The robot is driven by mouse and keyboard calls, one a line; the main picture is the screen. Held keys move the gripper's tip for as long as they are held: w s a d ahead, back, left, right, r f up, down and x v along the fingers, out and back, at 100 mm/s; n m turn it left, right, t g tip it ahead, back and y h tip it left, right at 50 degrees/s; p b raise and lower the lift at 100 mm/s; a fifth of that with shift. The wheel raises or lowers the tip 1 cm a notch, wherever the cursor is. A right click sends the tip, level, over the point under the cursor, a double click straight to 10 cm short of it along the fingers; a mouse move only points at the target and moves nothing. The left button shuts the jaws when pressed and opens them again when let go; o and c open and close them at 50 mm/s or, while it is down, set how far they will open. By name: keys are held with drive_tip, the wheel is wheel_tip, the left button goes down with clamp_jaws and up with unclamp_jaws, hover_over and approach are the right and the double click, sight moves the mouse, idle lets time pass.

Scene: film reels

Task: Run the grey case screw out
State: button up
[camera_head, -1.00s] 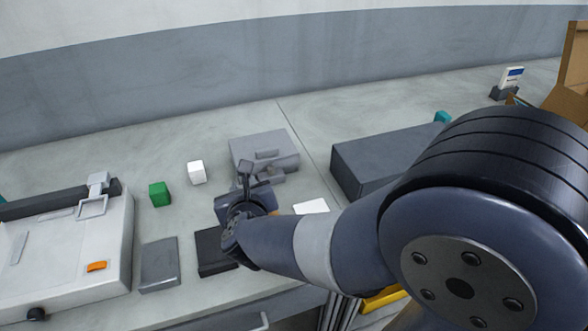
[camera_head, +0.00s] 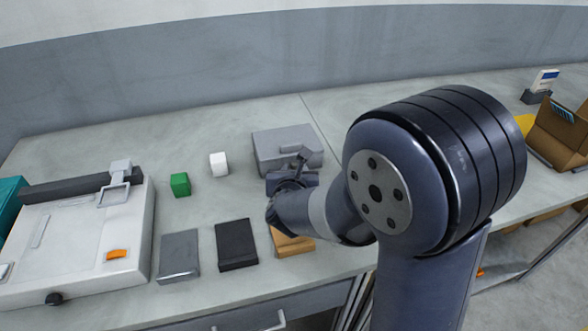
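The grey case (camera_head: 275,143) lies on the worktop near the middle, at the back. My gripper (camera_head: 303,157) is at its front side, overlapping its lower right part in the picture. I cannot tell whether it touches the case. The case screw is not visible; it is too small to make out or hidden behind my gripper. My wrist covers the area just in front of the case. The fingers are small and dark, so their opening does not show.
A green cube (camera_head: 180,184) and a white cube (camera_head: 219,164) stand left of the case. Grey (camera_head: 179,256), black (camera_head: 236,244) and orange-brown (camera_head: 290,243) blocks lie in front. A white machine (camera_head: 80,240) fills the left. A brown holder (camera_head: 560,135) stands far right.

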drive_tip(key=shift+w+f, duration=0.15)
drive_tip(key=shift+w, duration=0.2)
clamp_jaws()
drive_tip(key=b, duration=0.3)
drive_tip(key=shift+d+f+n+y, duration=0.1)
drive_tip(key=shift+f+n+y, duration=0.2)
drive_tip(key=shift+y, duration=0.1)
